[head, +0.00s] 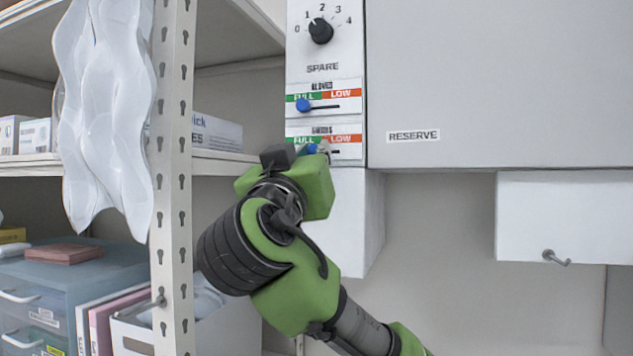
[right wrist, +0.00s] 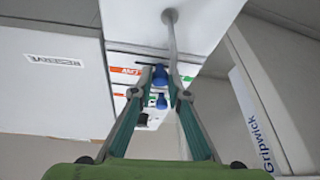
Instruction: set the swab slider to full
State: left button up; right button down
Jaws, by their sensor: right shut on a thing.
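The swab slider panel (head: 353,154) is the lower green-and-red strip on the white wall unit, marked FULL at left and LOW at right. Its blue knob (head: 312,148) shows partly, under the FULL side near the colour boundary. My right gripper (head: 323,148) reaches up to it from below and covers part of the slot. In the right wrist view, the blue swab knob (right wrist: 160,77) sits between the two fingertips (right wrist: 161,82), which are shut on it. My left gripper is in neither view.
Just above is another slider with a blue knob (head: 303,105) at its FULL end. A SPARE dial (head: 321,31) is higher up. A cabinet marked RESERVE (head: 500,80) is at right. A shelf post (head: 172,180) stands close left of my right arm, with clear plastic (head: 105,110) hanging there.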

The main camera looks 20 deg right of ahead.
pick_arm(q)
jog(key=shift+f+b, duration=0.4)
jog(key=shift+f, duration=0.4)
pick_arm(e)
jog(key=shift+w+a+r, duration=0.2)
jog(key=shift+w+a, duration=0.3)
jog(key=shift+a, duration=0.35)
jog(key=c, duration=2.3)
grip_release()
jog(key=o, duration=0.3)
jog(key=shift+w+a, duration=0.1)
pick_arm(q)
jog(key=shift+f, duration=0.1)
pick_arm(e)
jog(key=shift+o, duration=0.2)
jog(key=shift+w+a+f, duration=0.1)
jog(key=shift+f, duration=0.1)
jog(key=v, duration=1.2)
